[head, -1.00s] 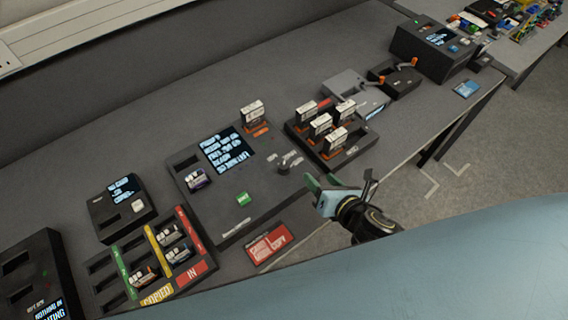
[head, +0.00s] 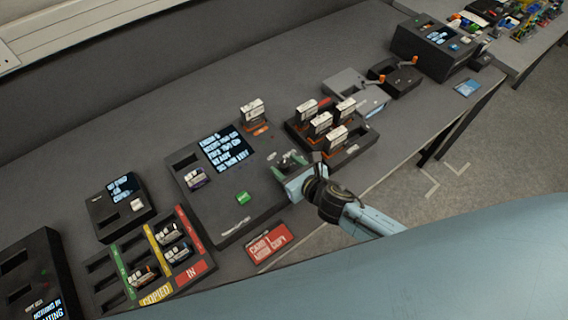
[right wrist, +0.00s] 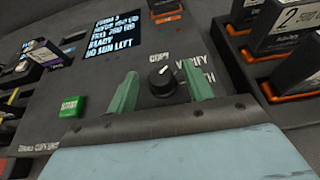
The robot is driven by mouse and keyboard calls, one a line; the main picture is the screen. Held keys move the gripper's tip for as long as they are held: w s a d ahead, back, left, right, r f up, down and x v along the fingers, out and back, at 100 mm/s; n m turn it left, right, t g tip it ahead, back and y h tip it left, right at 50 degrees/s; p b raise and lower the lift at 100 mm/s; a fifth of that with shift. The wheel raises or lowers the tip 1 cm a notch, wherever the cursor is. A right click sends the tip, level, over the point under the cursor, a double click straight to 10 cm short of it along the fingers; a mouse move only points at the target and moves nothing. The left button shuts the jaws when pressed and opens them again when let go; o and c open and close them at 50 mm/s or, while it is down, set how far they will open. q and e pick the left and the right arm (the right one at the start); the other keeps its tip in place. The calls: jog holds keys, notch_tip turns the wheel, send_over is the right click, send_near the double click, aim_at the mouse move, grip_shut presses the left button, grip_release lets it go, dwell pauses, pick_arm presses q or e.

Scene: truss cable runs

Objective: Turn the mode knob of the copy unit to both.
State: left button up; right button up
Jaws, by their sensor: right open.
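The copy unit (head: 218,212) is a dark box in the middle of the bench with a lit text screen (head: 224,148). Its black mode knob (right wrist: 163,80) with a white pointer mark shows in the right wrist view. Labels around the knob read COPY, VERIFY and a partly covered word ending in "TH". The pointer is aimed at the upper right, between COPY and VERIFY as far as I can tell. My right gripper (right wrist: 162,92) is open, its two green fingers on either side of the knob; contact cannot be told. In the head view my right gripper (head: 288,167) hides the knob.
A green button (head: 243,198) is on the copy unit. A rack (head: 352,153) of upright cartridges stands close on the right. A red card (head: 268,242) lies in front. A tray (head: 108,262) with coloured strips is at the left.

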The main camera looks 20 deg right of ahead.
jog(key=shift+x, duration=0.8)
jog(key=c, duration=1)
jog(key=shift+o, duration=0.2)
